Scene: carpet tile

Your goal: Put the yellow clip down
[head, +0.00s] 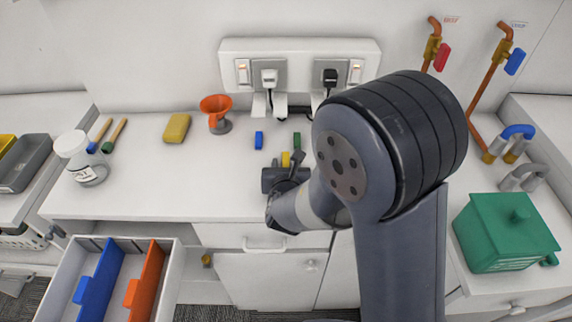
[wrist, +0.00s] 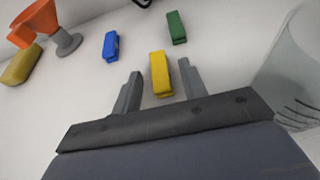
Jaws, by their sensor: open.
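The yellow clip (wrist: 160,74) lies on the white counter, between and slightly beyond the fingertips of my gripper (wrist: 158,80) in the wrist view. The fingers are open, with a visible gap on each side of the clip. In the head view the yellow clip (head: 285,159) shows just past my gripper (head: 288,168), partly hidden by it. A blue clip (wrist: 110,46) lies to the left and a green clip (wrist: 176,27) lies farther back to the right.
An orange funnel (head: 215,107) on a stand and a yellow sponge (head: 177,128) are at left. A clear vessel (wrist: 290,75) stands close to the right of my gripper. A wall socket panel (head: 300,50) is behind. An open drawer (head: 172,285) is at lower left.

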